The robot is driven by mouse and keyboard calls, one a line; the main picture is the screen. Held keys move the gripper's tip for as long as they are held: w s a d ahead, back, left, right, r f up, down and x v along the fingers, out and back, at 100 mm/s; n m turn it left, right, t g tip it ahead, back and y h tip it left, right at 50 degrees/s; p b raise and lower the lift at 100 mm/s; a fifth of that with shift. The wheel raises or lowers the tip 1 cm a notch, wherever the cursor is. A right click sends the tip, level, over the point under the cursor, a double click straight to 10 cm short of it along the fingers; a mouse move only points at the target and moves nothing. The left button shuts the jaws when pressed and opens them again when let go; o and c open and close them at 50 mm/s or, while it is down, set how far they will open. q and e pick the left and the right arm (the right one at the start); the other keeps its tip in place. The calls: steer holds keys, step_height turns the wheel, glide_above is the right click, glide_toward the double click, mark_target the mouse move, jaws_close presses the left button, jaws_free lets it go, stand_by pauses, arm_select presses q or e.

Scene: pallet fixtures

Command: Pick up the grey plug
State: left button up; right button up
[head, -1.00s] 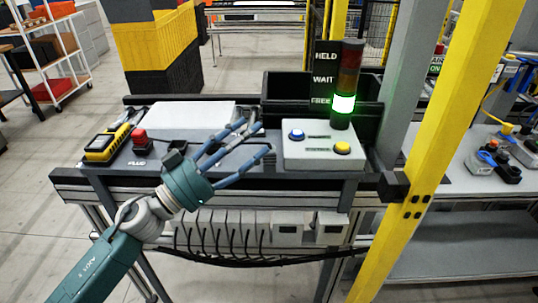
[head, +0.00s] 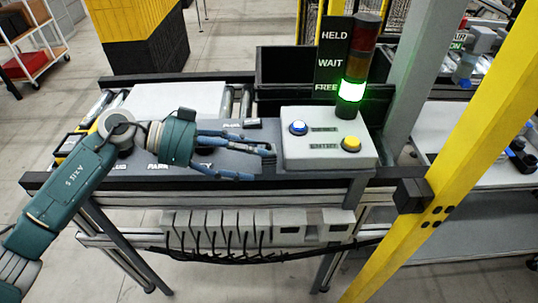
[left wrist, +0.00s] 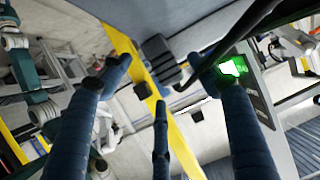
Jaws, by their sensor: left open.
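My left gripper (head: 268,160) is open, its blue fingers spread and pointing right over the dark grey station top, short of the button box. A dark grey ribbed block (left wrist: 160,58) shows beyond the fingers in the left wrist view, apparently the plug, with a black cable-like strip close by. My right gripper is not in view.
The button box (head: 325,145) with a blue-white and a yellow button stands right of my fingers. The signal tower (head: 356,70) glows green at FREE. A yellow post (head: 470,130) stands at the right. A white plate (head: 178,100) lies behind my wrist.

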mark_target(269, 159)
arm_select(q)
steer(key=p+x, duration=0.1)
steer(key=x, duration=0.3)
steer(key=shift+d+r+p, duration=0.1)
steer(key=shift+d+p, duration=0.15)
steer(key=shift+p, duration=0.15)
steer(key=shift+d, duration=0.25)
steer(key=shift+w+d+f, duration=0.1)
steer(key=shift+f, duration=0.15)
steer(key=shift+c, duration=0.2)
steer(key=c, duration=1.2)
steer(key=shift+c, duration=0.2)
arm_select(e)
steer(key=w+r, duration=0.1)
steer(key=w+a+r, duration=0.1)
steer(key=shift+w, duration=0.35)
